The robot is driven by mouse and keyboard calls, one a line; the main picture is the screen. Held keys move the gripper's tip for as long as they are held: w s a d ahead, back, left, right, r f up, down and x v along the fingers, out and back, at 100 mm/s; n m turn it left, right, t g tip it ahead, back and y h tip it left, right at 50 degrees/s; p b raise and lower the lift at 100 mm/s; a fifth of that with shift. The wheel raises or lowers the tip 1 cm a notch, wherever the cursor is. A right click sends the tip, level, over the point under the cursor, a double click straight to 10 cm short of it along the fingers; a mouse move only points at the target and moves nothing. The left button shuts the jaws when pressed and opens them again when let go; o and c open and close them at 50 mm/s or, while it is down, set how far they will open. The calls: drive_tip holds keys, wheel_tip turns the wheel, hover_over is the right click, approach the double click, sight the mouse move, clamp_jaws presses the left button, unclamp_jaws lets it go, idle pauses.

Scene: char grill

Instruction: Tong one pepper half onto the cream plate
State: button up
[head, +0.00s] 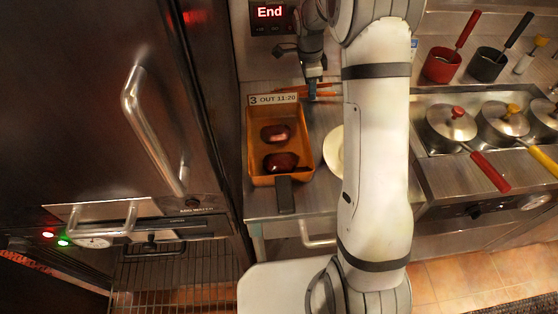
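Two dark red, glossy pieces that look like pepper halves lie in an orange-brown rectangular pan (252,150). The far pepper half (275,133) is near the pan's middle, and the near pepper half (281,162) is close to its front end. The cream plate (332,150) stands right of the pan, mostly hidden behind my arm. My gripper (312,92) points down over the counter beyond the pan's far right corner, apart from both pepper halves. Thin orange-red bars (327,88), possibly tongs, lie beside it. Its fingers are too small to read, and contact with the bars is unclear.
A card (273,99) reading "3 OUT 11:20" stands at the pan's far end; a dark handle (285,194) sticks out in front. A large dark oven (90,110) with a bar handle fills the left. Lidded pots (451,122) and small red and black pots stand right.

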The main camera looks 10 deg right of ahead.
wheel_tip(320, 180, up, 12)
drive_tip(key=p, duration=0.6)
drive_tip(key=shift+f, duration=0.15)
